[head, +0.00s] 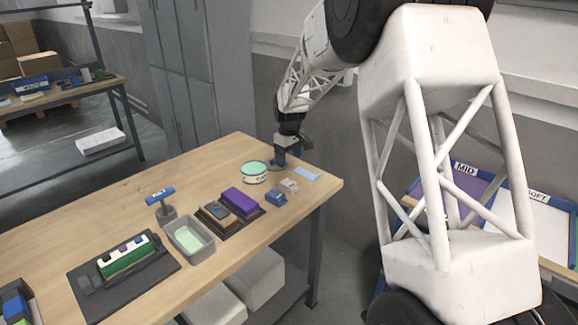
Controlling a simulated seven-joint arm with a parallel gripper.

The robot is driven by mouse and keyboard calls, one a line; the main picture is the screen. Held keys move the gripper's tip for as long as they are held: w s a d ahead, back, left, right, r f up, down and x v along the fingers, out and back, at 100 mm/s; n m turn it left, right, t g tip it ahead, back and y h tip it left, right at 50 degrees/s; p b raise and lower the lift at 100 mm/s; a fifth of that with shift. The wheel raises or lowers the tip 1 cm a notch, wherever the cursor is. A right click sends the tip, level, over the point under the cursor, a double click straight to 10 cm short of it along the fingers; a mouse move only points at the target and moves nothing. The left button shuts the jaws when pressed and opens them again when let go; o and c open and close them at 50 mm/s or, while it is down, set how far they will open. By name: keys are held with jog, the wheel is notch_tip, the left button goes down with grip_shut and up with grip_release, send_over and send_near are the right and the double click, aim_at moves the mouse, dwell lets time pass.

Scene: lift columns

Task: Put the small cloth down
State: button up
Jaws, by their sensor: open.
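A small light-blue cloth (307,174) lies flat on the wooden table (225,152) near its far right corner. My gripper (279,164) is open, pointing down low over the table, a little to the left of the cloth and apart from it in the picture.
A round tin (254,172) stands left of my gripper. Small blue and pale blocks (289,186) sit in front of it. A purple block (240,201), a grey tub (190,240) and a dark tray (160,278) stand further left. Bare tabletop lies behind them.

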jog(key=shift+r, duration=0.45)
dwell(0.6)
jog(key=s+d+r+m, duration=0.1)
jog(key=s+d+r, duration=0.2)
jog(key=s+r, duration=0.35)
jog(key=s+d+r+m+t, duration=0.1)
jog(key=s+d+r+m, duration=0.15)
jog(key=s, duration=0.65)
jog(key=s+d+r+m, duration=0.1)
jog(key=s+d+r, duration=0.2)
jog(key=s+r, duration=0.3)
jog(key=s+d+f+m, duration=0.1)
jog(key=s+d+m, duration=0.1)
jog(key=s, duration=1.5)
jog(key=s+d+f+m+t, duration=0.1)
jog(key=s+d, duration=0.3)
jog(key=s, duration=1.2)
jog(key=shift+s+d+f+m+t, duration=0.2)
jog(key=shift+s+f+m+t, duration=0.15)
jog(key=shift+m, duration=0.5)
